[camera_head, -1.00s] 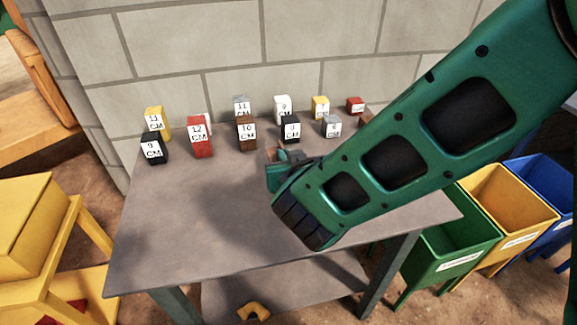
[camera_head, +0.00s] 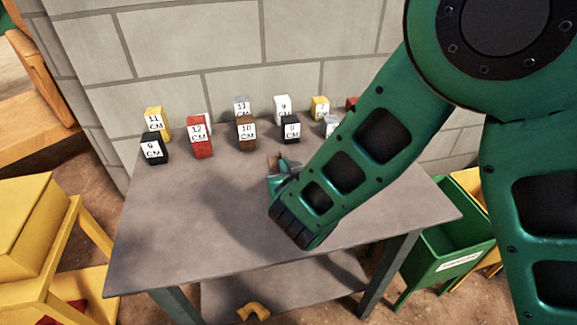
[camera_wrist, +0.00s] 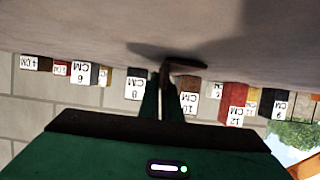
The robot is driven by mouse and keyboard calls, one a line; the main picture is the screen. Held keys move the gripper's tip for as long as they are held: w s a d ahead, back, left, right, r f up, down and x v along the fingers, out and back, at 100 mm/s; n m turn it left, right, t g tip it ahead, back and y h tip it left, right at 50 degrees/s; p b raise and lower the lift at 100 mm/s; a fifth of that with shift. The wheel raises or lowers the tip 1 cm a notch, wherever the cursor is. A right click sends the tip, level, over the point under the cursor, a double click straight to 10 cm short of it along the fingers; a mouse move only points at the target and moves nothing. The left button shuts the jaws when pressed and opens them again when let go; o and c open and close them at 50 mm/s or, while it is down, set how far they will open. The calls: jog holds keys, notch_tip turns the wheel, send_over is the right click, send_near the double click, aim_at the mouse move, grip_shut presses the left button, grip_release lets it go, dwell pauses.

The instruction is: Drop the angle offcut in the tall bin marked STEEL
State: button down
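My gripper (camera_head: 279,172) is above the middle of the grey table, its fingers close together in the wrist view (camera_wrist: 164,92). A small rust-brown piece, which looks like the angle offcut (camera_head: 273,160), is between the fingertips. In the wrist view the angle offcut (camera_wrist: 186,63) shows as a dark bent strip at the tips. A green bin (camera_head: 450,240) with a white label stands on the floor right of the table; its lettering is too small to read. No bin can be read as STEEL.
Several number-marked blocks, including a red one (camera_head: 201,138) and a black one (camera_head: 153,149), stand along the back of the table (camera_head: 160,240). A yellow bin (camera_head: 468,182) is partly hidden behind my arm. A yellow stand (camera_head: 50,240) is at left.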

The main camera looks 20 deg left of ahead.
jog(key=c, duration=2.4)
grip_release()
jog(key=shift+f, duration=0.15)
jog(key=o, duration=0.4)
jog(key=shift+s+d+r, duration=0.1)
jog(key=shift+s+r, duration=0.1)
jog(key=shift+r, duration=0.05)
jog(key=v, duration=1.1)
jog(key=shift+s+d+r, duration=0.15)
jog(key=shift+s, duration=0.05)
